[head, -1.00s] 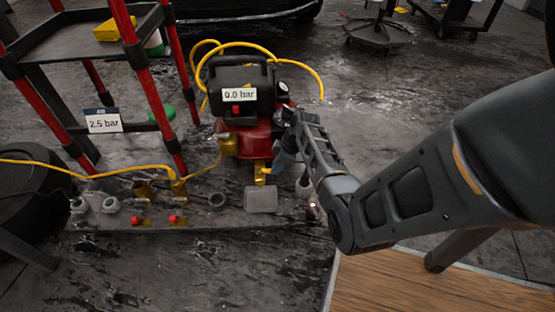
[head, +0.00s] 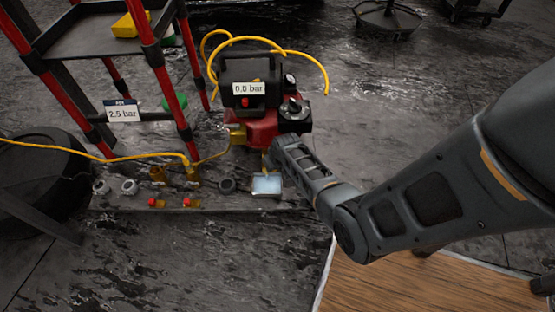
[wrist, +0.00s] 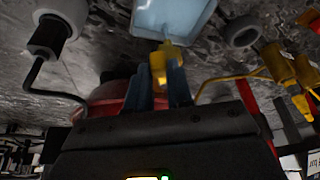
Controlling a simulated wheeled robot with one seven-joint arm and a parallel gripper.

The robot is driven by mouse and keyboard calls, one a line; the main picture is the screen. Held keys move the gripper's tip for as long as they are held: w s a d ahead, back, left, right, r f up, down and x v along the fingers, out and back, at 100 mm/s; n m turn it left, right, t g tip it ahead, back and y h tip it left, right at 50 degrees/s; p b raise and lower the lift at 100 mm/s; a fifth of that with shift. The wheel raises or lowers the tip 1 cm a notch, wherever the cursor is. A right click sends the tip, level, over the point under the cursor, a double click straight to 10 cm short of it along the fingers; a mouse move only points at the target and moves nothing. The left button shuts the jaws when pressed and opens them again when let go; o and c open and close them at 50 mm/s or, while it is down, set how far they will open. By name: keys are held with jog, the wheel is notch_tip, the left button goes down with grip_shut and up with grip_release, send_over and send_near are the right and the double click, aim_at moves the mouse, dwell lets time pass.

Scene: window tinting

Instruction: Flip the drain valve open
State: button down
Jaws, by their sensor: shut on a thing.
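The compressor has a red tank (head: 256,131) and a black top (head: 240,72); its label reads 0.0 bar. The yellow drain valve (wrist: 161,64) is under the tank. In the head view only a sliver of it shows beside my gripper (head: 272,157). In the wrist view my gripper (wrist: 158,84) has its blue-grey fingers either side of the valve's yellow part, shut on it. The fingers hide part of the valve, and I cannot tell how its lever is turned.
A pale tray (head: 267,186) lies on the floor just below the valve. Yellow fittings (head: 192,174) and rings lie to its left. A red-legged cart (head: 158,60) with a 2.5 bar card (head: 123,112) stands left. A yellow hose (head: 90,151) crosses the floor there.

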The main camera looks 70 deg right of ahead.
jog(key=shift+w+a+m+g+h+p, duration=0.2)
jog(key=shift+w+a+m, duration=0.1)
jog(key=shift+m, duration=0.35)
jog(key=shift+w+a+m+g+h+p, duration=0.15)
jog(key=shift+w+m+g, duration=0.1)
jog(key=shift+m, duration=0.4)
jog(key=c, duration=1)
grip_release()
jog(key=p+v, duration=0.4)
jog(key=v, duration=0.3)
jog(key=shift+r, duration=0.4)
jog(key=shift+s+a, duration=0.1)
jog(key=shift+a, duration=0.05)
